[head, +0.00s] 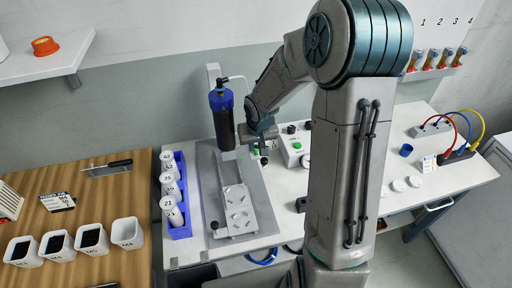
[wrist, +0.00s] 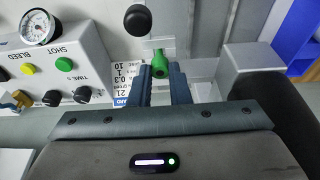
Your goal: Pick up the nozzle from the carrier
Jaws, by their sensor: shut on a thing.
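A small green nozzle (wrist: 160,64) shows in the wrist view between the tips of my gripper (wrist: 160,84). The fingers are shut on it, and its far end points away from my palm. In the head view my gripper (head: 262,150) is beside the gantry, just right of the black cylinder with a blue cap (head: 223,118). The nozzle is largely hidden there. A printed card (wrist: 128,76) lies beside the fingers in the wrist view. I cannot clearly make out the carrier.
A control box (head: 293,146) with a gauge (wrist: 38,27) stands close right of my gripper. The gantry's grey base plate (head: 258,200) lies in front. A blue rack (head: 181,228) of numbered bottles stands left. A black knob (wrist: 138,22) is near the nozzle.

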